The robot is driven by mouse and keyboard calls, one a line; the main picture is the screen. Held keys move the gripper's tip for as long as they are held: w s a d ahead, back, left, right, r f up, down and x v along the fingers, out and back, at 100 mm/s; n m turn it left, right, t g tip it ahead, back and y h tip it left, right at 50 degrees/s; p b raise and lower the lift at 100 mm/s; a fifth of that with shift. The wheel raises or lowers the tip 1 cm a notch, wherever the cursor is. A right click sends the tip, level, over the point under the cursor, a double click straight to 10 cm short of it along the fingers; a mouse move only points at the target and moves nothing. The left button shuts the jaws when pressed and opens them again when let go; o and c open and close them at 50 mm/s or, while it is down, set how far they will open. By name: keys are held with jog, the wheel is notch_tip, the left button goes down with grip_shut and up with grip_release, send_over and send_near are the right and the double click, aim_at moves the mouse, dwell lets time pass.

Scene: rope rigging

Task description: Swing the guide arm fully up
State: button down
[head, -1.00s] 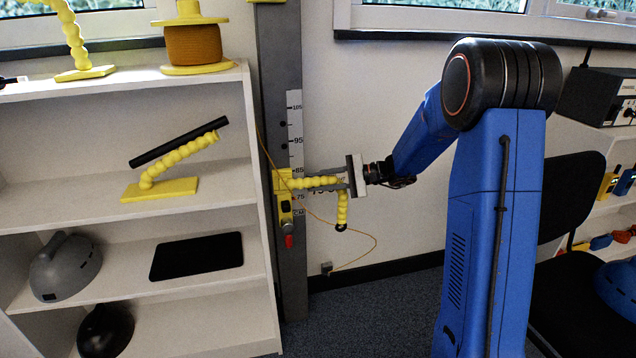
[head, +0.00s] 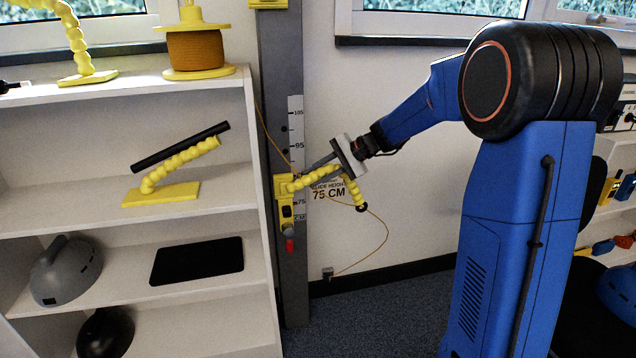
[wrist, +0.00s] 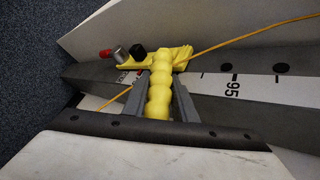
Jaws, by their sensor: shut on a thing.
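The yellow beaded guide arm (head: 311,179) juts out to the right from a yellow clamp (head: 286,205) on the grey upright post (head: 282,100). It slopes a little upward, and its outer part bends down to a dark tip. My gripper (head: 326,163) is shut on the guide arm. In the wrist view the beaded guide arm (wrist: 160,88) runs between the two grey fingers of my gripper (wrist: 158,100). The clamp (wrist: 135,60) with its red-tipped knob shows beyond it. The outer end of the guide arm is hidden in the wrist view.
A thin orange cord (head: 383,240) runs from the guide arm down to a small grey block (head: 327,272). A white shelf (head: 160,282) stands left of the post. A wall label (head: 328,190) reads 75 CM. The wall right of the post is mostly clear.

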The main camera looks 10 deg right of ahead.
jog(key=a+r+h, duration=0.1)
jog(key=h, duration=0.1)
jog(key=a+r+h, duration=0.1)
jog(key=r+h, duration=0.1)
jog(key=shift+a+n, duration=0.25)
jog(key=shift+n, duration=0.15)
jog(key=shift+a+r+h, duration=0.55)
jog(key=shift+a+h, duration=0.1)
jog(key=shift+h, duration=0.55)
jog(key=shift+a+r+n+h, duration=0.2)
jog(key=shift+a+h, duration=0.2)
jog(key=shift+h, duration=0.15)
jog(key=shift+a+r+n+h, duration=0.1)
jog(key=shift+a+n+h, duration=0.1)
jog(key=shift+a+h, duration=0.3)
jog(key=shift+d, duration=0.1)
jog(key=c, duration=1.5)
grip_release()
jog(key=shift+o, duration=0.2)
jog(key=v, duration=1.7)
jog(key=shift+w+r, duration=0.25)
jog(key=shift+r, duration=0.05)
